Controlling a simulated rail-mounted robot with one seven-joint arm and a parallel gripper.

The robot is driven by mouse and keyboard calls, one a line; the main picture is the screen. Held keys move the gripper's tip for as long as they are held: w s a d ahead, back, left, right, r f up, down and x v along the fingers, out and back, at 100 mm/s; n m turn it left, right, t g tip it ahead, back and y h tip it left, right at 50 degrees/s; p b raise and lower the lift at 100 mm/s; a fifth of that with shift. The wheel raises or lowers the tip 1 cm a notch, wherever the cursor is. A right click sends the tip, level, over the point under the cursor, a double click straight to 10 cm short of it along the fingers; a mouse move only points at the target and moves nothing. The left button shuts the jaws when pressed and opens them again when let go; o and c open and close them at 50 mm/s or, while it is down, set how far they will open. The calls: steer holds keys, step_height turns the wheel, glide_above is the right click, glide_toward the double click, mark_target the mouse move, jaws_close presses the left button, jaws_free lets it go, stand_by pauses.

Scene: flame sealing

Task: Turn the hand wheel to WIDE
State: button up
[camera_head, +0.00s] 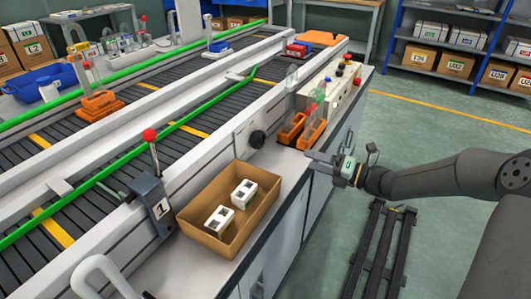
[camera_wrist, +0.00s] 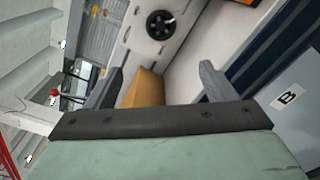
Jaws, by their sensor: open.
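The hand wheel is a round black knob (camera_head: 257,139) on the white side panel of the conveyor, just beyond the cardboard box. In the wrist view the hand wheel (camera_wrist: 160,25) shows at the top centre, with a lighter mark on its face. My gripper (camera_head: 318,160) is at the right of the counter, to the right of the wheel and apart from it. In the wrist view its two grey fingers (camera_wrist: 160,84) stand wide apart with nothing between them touching. The WIDE marking is too small to read.
An open cardboard box (camera_head: 206,232) with two white boxes (camera_head: 233,205) stands on the counter. A grey lever unit (camera_head: 153,200) with a red ball and label 1 is left of it. Orange holders (camera_head: 312,133) with bottles stand beyond my gripper.

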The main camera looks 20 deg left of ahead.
mark_target(262, 141)
steer(key=shift+m, duration=0.4)
steer(key=w+a, duration=0.1)
steer(key=a, duration=0.4)
steer(key=w+a+b, duration=0.1)
steer(key=w+a, duration=0.1)
steer(key=a, duration=0.4)
steer(key=w+a+b, duration=0.1)
steer(key=a, duration=0.4)
steer(key=shift+w+a, duration=0.25)
steer(key=shift+a, duration=0.15)
steer(key=c, duration=1)
